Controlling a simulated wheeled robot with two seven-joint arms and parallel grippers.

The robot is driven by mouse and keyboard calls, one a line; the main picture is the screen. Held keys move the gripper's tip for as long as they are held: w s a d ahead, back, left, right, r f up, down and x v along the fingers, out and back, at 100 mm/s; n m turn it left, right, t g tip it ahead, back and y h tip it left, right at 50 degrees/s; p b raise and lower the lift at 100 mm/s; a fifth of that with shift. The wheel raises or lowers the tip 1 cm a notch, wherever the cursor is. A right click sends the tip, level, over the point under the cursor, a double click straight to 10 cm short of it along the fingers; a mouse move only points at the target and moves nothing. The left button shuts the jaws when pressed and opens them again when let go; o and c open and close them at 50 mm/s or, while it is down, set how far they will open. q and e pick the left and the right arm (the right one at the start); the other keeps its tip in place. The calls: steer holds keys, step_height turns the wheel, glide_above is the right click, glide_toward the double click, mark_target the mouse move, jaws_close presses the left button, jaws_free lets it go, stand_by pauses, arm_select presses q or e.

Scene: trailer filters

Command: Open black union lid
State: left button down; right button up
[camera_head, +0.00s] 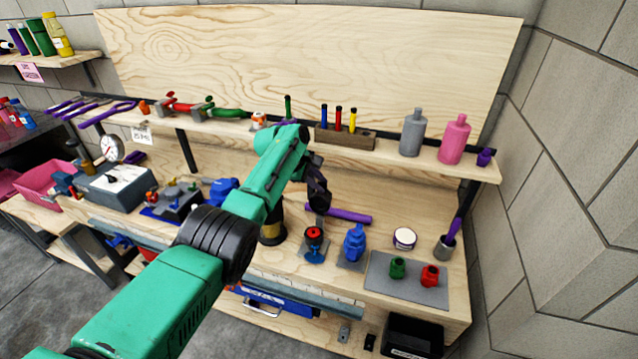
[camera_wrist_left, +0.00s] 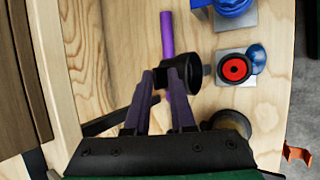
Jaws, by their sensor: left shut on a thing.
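My left gripper (camera_head: 318,190) reaches over the bench from the left. In the left wrist view its dark fingers (camera_wrist_left: 166,80) are shut on a black round lid-like piece (camera_wrist_left: 191,72), held near the tips above the bench top. I take this to be the black union lid. A black and yellow cylinder (camera_head: 272,233) stands on the bench just left of the gripper, partly behind my arm. It also shows in the left wrist view (camera_wrist_left: 232,122), apart from the held piece. My right gripper is in neither view.
A purple rod (camera_head: 345,214) lies beside the gripper. A red-topped part (camera_head: 313,244), a blue fitting (camera_head: 354,243) and a grey mat (camera_head: 408,279) with green and red pieces stand to the right. The shelf (camera_head: 390,158) with bottles runs behind.

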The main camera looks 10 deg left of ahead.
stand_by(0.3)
arm_select(q)
steer(key=c, duration=1)
jaws_free()
steer(key=shift+w+f, duration=0.1)
steer(key=shift+s+r+p, duration=0.2)
steer(key=shift+r+p, duration=0.35)
steer(key=shift+p+v, duration=0.9)
steer(key=shift+v, duration=0.2)
steer(key=b+v, duration=0.2)
steer(key=v, duration=0.9)
steer(key=shift+a, duration=0.2)
